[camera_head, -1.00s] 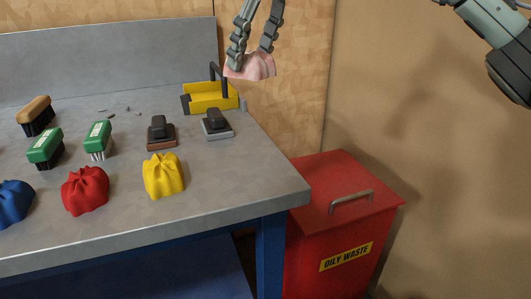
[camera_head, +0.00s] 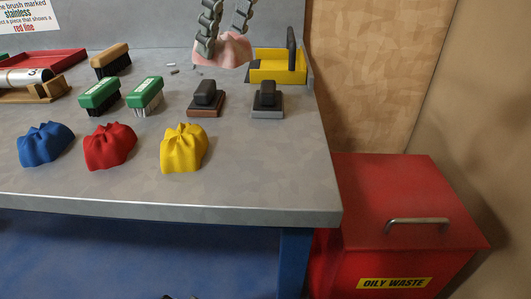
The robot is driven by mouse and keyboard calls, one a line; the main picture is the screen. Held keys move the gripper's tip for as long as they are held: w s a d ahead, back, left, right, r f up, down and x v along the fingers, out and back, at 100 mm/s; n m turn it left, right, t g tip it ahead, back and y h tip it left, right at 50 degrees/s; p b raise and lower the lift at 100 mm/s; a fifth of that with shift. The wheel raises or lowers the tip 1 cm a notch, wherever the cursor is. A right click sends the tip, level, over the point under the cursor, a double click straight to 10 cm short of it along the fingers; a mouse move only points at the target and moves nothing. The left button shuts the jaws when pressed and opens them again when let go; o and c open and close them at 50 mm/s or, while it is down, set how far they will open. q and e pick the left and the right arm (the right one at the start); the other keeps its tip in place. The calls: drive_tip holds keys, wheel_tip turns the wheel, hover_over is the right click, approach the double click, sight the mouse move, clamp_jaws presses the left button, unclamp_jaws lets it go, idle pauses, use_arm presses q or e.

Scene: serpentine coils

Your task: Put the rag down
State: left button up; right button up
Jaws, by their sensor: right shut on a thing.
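The pink rag (camera_head: 228,52) is in my right gripper (camera_head: 222,32), whose two dark segmented fingers come down from the top of the view and are shut on it. The rag shows over the back of the grey workbench (camera_head: 240,190), just left of the yellow holder (camera_head: 276,67). I cannot tell whether it touches the bench. Blue (camera_head: 45,145), red (camera_head: 109,147) and yellow (camera_head: 183,149) bunched cloths lie in a row at the front of the bench. My left gripper is not in view.
Two green brushes (camera_head: 100,95), a wooden brush (camera_head: 111,60) and two black-handled blocks (camera_head: 206,98) stand behind the cloths. A red tray (camera_head: 62,60) is at the back left. A red lidded bin marked OILY WASTE (camera_head: 400,205) stands right of the bench.

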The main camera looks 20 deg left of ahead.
drive_tip(key=shift+s+a+f, duration=0.25)
drive_tip(key=shift+s, duration=0.15)
drive_tip(key=shift+s+a+f, duration=0.2)
drive_tip(key=shift+s, duration=0.2)
drive_tip(key=s+d+f, duration=0.1)
drive_tip(key=d+f, duration=0.1)
drive_tip(key=d, duration=0.1)
drive_tip(key=s+d+f, duration=0.2)
drive_tip(key=d, duration=0.1)
drive_tip(key=s+d+f, duration=0.1)
drive_tip(key=d+f, duration=0.1)
drive_tip(key=d, duration=0.1)
drive_tip(key=shift+s, duration=0.15)
drive_tip(key=shift+s+d+f, duration=0.15)
drive_tip(key=shift+d, duration=0.2)
drive_tip(key=shift+s+d+f, duration=0.1)
drive_tip(key=shift+f, duration=0.05)
wheel_tip(320, 180, down, 3)
drive_tip(key=shift+f, duration=0.4)
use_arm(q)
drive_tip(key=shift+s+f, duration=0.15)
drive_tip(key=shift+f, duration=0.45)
use_arm(e)
drive_tip(key=shift+f, duration=0.1)
